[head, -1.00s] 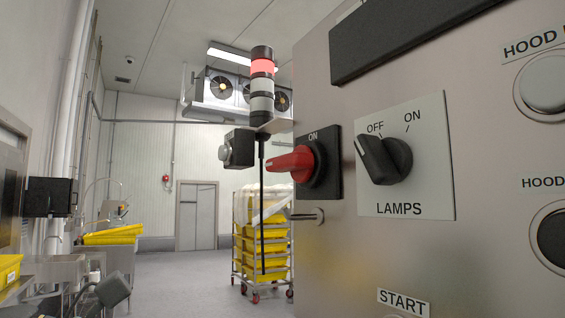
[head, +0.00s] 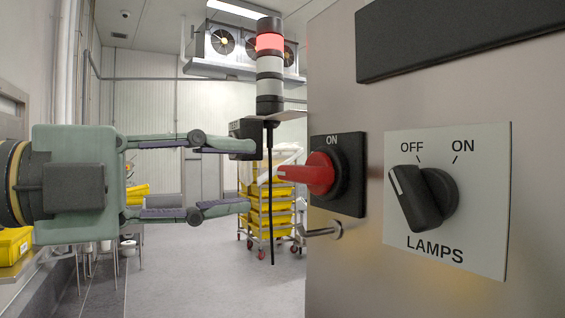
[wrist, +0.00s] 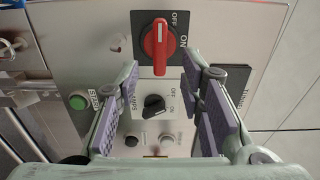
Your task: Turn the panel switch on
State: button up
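The panel (head: 350,265) fills the right of the head view. Its red rotary switch (head: 318,174) sits on a black plate marked ON at the top. In the wrist view the red handle (wrist: 160,48) has its white mark toward the OFF side. The black LAMPS knob (head: 424,198) has its white line toward OFF; it also shows in the wrist view (wrist: 153,106). My gripper (head: 246,177) is open and empty, left of the panel, fingers pointing toward the red switch. In the wrist view the red handle lies beyond and between the fingers, with no contact visible.
A signal tower (head: 270,65) with a red lit section stands on a bracket by the panel's left edge. A metal handle (head: 322,230) sticks out below the red switch. A rack of yellow crates (head: 265,215) stands behind. Open floor lies below my gripper.

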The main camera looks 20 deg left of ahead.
aim_at(292, 174)
jog(key=p+x, duration=0.2)
jog(key=x, duration=0.5)
jog(key=shift+w+d, duration=0.2)
jog(key=shift+w, duration=0.1)
jog(key=shift+c, duration=0.2)
grip_shut()
